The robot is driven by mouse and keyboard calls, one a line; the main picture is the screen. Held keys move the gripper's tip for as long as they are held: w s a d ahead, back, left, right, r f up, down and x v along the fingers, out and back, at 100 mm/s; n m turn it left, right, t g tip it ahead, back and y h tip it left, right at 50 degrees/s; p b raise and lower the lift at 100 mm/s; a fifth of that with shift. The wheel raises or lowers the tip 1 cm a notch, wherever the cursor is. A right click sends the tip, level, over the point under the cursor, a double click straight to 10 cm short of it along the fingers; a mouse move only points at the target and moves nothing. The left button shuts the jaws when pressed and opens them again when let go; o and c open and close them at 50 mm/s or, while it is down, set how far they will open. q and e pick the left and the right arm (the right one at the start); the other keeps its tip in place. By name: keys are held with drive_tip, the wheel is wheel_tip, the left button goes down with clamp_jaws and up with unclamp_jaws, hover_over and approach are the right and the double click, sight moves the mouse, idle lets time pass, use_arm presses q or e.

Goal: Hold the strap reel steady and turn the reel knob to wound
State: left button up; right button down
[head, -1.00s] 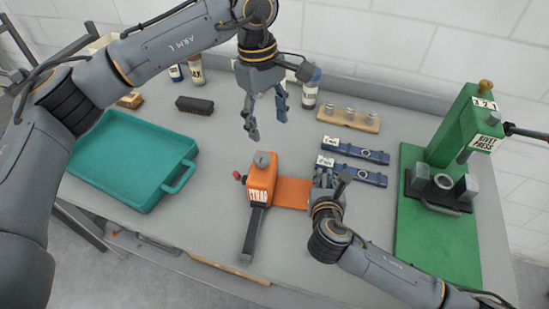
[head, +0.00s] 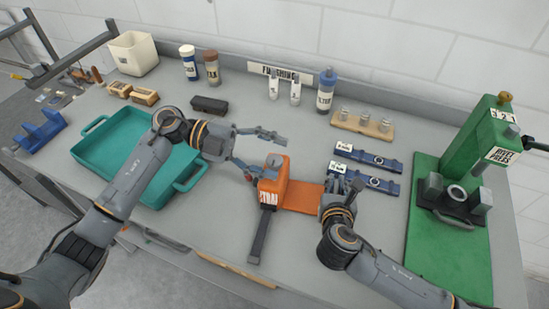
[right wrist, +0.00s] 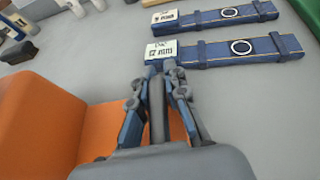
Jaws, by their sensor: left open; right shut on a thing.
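The orange strap reel (head: 274,187) stands on the bench with a STRAP label on its front, a grey reel knob (head: 275,160) on top and a dark strap hanging toward the front. My left gripper (head: 268,156) is open at the left of the reel, fingers pointing right, one behind the knob and one near its left side; contact cannot be told. My right gripper (head: 340,182) is shut at the right end of the reel's orange base (right wrist: 105,128). In the right wrist view its fingers (right wrist: 158,75) close around a grey upright bar at that base.
Two blue straps (head: 364,180) lie just behind my right gripper. A green rivet press (head: 450,215) stands at the right. A teal tray (head: 95,160) is at the left under my left arm. Bottles and a wooden peg block (head: 361,124) line the back.

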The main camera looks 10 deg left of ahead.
sight(274, 159)
use_arm(q)
drive_tip(key=a+f+n+t+h, duration=0.1)
drive_tip(key=a+f+n+t, duration=0.1)
drive_tip(key=a+n+t, duration=0.45)
drive_tip(key=a+f+n+t, duration=0.1)
drive_tip(key=a+f+n, duration=0.25)
drive_tip(key=n, duration=0.65)
drive_tip(key=shift+g, duration=0.25)
drive_tip(key=x, duration=1.1)
drive_tip(key=shift+s+r, duration=0.1)
drive_tip(key=shift+r, duration=0.25)
drive_tip(key=c, duration=1.2)
